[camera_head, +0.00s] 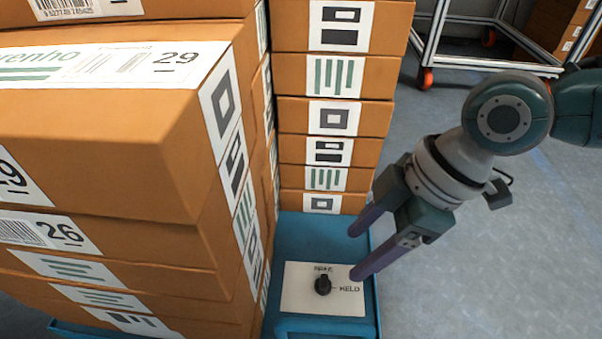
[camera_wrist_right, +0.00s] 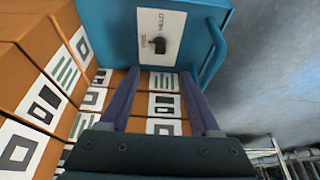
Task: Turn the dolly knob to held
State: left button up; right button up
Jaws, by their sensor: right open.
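The small black dolly knob (camera_head: 323,285) sits on a white plate (camera_head: 296,299) on the blue dolly (camera_head: 294,236). The plate has a label above the knob, too small to read surely, and HELD to its right. The knob's narrow end seems to point up, toward the upper label. My right gripper (camera_head: 355,252) is open and empty, its two purple fingers apart, to the right of and above the knob. In the right wrist view the knob (camera_wrist_right: 159,45) shows beyond the open fingertips (camera_wrist_right: 160,75), not touching them. My left gripper is not in view.
Tall stacks of brown boxes (camera_head: 110,150) stand left of the knob, and another stack (camera_head: 335,77) stands behind it. A blue handle (camera_wrist_right: 217,52) runs along the dolly's edge. Grey floor (camera_head: 480,270) is clear at the right; a wheeled metal frame (camera_head: 490,62) stands at the back.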

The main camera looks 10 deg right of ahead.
aim_at(325, 278)
jog(key=b+x, duration=0.7)
jog(key=x, duration=0.3)
jog(key=shift+w+d+f+b, duration=0.1)
jog(key=shift+d+b, duration=0.05)
jog(key=shift+b, duration=0.25)
jog(key=shift+c, duration=1.2)
grip_shut()
